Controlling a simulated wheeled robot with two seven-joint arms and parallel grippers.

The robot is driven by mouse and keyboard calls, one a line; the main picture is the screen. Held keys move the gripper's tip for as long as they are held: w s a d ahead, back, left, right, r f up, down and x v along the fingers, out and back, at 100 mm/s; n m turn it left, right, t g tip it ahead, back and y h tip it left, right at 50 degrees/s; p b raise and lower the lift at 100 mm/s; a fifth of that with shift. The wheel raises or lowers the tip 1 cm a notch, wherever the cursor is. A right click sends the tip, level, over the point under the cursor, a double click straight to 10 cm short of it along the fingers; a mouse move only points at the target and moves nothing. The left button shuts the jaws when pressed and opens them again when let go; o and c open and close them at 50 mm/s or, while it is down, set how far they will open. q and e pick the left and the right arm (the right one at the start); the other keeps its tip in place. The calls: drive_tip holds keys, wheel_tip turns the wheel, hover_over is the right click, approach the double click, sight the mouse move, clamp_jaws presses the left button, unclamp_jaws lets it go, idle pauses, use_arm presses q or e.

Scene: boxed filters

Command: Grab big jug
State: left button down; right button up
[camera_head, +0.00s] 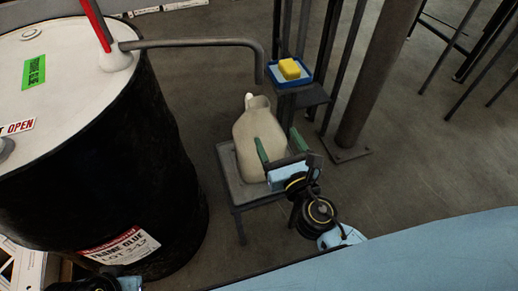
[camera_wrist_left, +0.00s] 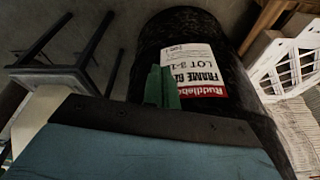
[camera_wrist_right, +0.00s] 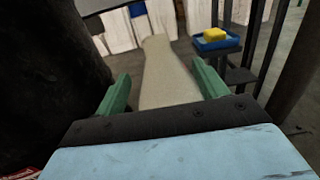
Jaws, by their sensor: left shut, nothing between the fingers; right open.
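The big jug (camera_head: 258,140) is cream-coloured and stands upright on a small low table (camera_head: 233,180) in the head view. My right gripper (camera_head: 278,150) is open at the jug's near side, with its green fingers spread. In the right wrist view the jug (camera_wrist_right: 166,75) stands between the two fingers (camera_wrist_right: 160,95); I cannot tell whether they touch it. My left gripper (camera_wrist_left: 161,88) is shut and empty in the left wrist view, in front of the drum. In the head view only a part of my left arm shows at the bottom left.
A large black drum (camera_head: 165,175) with a white lid stands left of the jug. Its bent grey pipe (camera_head: 200,43) reaches over towards the jug. A blue tray with a yellow sponge (camera_head: 289,68) sits on a stand behind. A thick post (camera_head: 372,70) rises at the right.

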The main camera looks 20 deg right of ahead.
sight(262, 114)
drive_tip(key=w, duration=0.7)
drive_tip(key=shift+w+a, duration=0.2)
drive_tip(key=shift+w, duration=0.05)
drive_tip(key=w, duration=0.3)
drive_tip(key=w+b, duration=0.1)
drive_tip(key=w, duration=0.1)
drive_tip(key=shift+a, duration=0.3)
use_arm(q)
drive_tip(key=v, duration=0.2)
drive_tip(key=shift+d+r, duration=0.25)
drive_tip(key=shift+r, duration=0.15)
use_arm(e)
clamp_jaws()
drive_tip(key=shift+w+r, duration=0.1)
drive_tip(key=shift+r, duration=0.05)
